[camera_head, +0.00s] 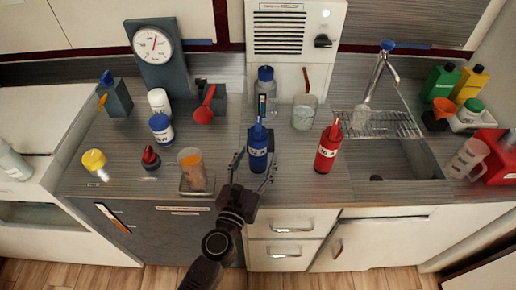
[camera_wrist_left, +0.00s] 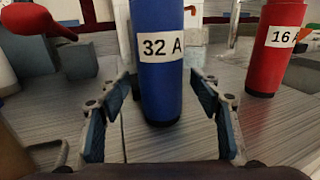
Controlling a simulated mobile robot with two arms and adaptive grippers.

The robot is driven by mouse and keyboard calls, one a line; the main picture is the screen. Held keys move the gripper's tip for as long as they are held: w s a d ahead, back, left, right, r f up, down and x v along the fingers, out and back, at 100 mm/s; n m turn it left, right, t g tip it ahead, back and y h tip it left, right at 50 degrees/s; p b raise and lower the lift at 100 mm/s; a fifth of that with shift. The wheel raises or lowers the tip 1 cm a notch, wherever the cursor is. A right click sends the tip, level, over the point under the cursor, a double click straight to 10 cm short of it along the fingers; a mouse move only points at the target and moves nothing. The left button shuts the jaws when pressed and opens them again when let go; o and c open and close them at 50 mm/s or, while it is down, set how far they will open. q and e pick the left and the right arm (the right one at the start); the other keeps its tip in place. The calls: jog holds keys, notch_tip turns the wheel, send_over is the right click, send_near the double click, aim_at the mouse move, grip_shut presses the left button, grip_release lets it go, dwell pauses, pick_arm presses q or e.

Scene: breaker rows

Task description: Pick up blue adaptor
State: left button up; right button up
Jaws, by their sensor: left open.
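The blue adaptor (camera_head: 258,150) is an upright blue cylinder with a narrow top and a white label. It stands on the grey counter near its front edge. In the left wrist view the blue adaptor (camera_wrist_left: 158,85) reads "32 A" and stands straight ahead. My left gripper (camera_head: 254,176) is open, with a finger on each side of the adaptor's lower part. In the left wrist view the open fingers (camera_wrist_left: 160,112) show gaps to the adaptor on both sides. My right gripper is not in view.
A red adaptor (camera_head: 326,148) marked "16 A" in the left wrist view (camera_wrist_left: 277,45) stands to the right. A glass with orange content (camera_head: 192,170) stands to the left. A bottle (camera_head: 265,88) is behind. A sink (camera_head: 395,160) is at the right.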

pick_arm(q)
jog(key=shift+w+d, duration=0.3)
jog(key=shift+w, duration=0.35)
jog(key=shift+c, duration=0.5)
grip_shut()
